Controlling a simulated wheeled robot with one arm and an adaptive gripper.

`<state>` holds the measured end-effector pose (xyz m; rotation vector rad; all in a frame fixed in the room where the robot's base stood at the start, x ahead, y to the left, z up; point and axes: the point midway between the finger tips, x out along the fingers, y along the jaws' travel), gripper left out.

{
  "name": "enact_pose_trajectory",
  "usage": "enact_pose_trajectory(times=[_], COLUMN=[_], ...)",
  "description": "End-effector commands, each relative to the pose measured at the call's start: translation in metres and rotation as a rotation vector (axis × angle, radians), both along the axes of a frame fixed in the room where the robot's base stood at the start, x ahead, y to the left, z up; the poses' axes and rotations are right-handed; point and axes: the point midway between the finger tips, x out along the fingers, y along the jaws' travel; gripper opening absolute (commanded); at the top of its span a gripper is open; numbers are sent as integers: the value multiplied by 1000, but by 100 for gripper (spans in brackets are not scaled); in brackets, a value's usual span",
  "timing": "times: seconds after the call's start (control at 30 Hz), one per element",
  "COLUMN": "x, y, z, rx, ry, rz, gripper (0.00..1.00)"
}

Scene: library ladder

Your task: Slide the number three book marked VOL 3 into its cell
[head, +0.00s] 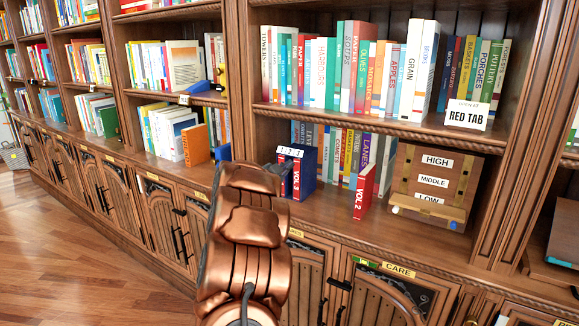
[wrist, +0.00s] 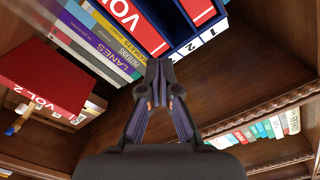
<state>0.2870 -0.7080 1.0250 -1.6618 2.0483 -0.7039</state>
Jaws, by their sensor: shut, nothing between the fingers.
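The red VOL 3 book (head: 297,182) stands upright at the right end of the blue holder (head: 309,172) labelled 1 2 3. Its red spine, partly cut off, also shows in the wrist view (wrist: 128,20). I cannot tell how deep it sits in the cell. Another red book (wrist: 199,10) stands in the holder by the 1 label, with a gap between the two. My gripper (wrist: 159,66) is shut and empty, its tips just in front of the holder's label edge and VOL 3, contact unclear. In the head view my arm hides the gripper.
The red VOL 2 book (head: 364,193) stands apart on the shelf, right of the holder. A wooden box labelled HIGH, MIDDLE, LOW (head: 440,165) stands further right. Packed books (head: 345,155) line the shelf behind. The shelf board above (head: 380,125) limits height.

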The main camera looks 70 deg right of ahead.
Motion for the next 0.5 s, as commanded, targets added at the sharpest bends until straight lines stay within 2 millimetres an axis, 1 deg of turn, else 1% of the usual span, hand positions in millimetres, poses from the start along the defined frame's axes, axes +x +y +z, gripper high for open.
enact_pose_trajectory(times=[0.17, 0.5], x=[6, 19], y=[24, 83], z=[-1, 0], rx=[2, 2], ry=[1, -1], rz=[4, 5], gripper=[0, 0])
